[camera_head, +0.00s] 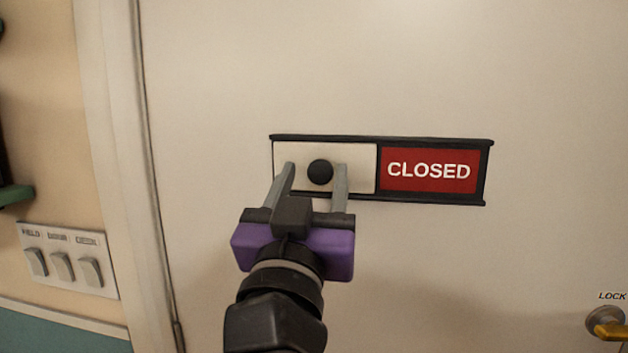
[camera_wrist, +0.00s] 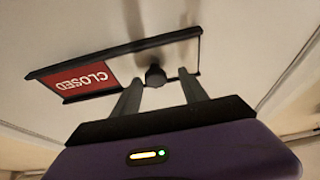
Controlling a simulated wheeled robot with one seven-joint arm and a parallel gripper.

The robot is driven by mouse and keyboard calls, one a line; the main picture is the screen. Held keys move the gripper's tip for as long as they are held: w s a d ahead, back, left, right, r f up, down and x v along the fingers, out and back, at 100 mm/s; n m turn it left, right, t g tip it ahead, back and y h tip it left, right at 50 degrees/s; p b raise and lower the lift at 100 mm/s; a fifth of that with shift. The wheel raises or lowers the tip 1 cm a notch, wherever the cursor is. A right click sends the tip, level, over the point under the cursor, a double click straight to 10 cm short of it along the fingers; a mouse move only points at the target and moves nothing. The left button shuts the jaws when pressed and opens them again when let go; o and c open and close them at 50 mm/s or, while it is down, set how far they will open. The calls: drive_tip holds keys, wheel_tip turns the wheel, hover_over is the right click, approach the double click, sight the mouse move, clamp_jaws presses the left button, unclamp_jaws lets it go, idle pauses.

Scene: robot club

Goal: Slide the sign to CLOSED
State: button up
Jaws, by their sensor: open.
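The sign (camera_head: 480,185) is a dark frame mounted on the pale door. Its white slider panel (camera_head: 360,160) covers the left half, and a red field reading CLOSED (camera_head: 428,171) shows on the right half. A round black knob (camera_head: 320,172) stands out from the slider panel. My gripper (camera_head: 315,168) is open, with one finger on each side of the knob; I cannot tell whether either finger touches it. In the wrist view the knob (camera_wrist: 155,76) appears between the fingertips, and the red CLOSED field (camera_wrist: 82,82) is at left.
A plate with several switches (camera_head: 65,262) is on the wall left of the door frame (camera_head: 118,150). The door surface around the sign is clear.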

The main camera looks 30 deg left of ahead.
drive_tip(key=shift+s, duration=0.1)
drive_tip(key=b+v, duration=0.2)
drive_tip(key=v, duration=0.5)
drive_tip(key=shift+s+f, duration=0.15)
drive_tip(key=shift+s, duration=0.15)
drive_tip(key=shift+d, duration=0.1)
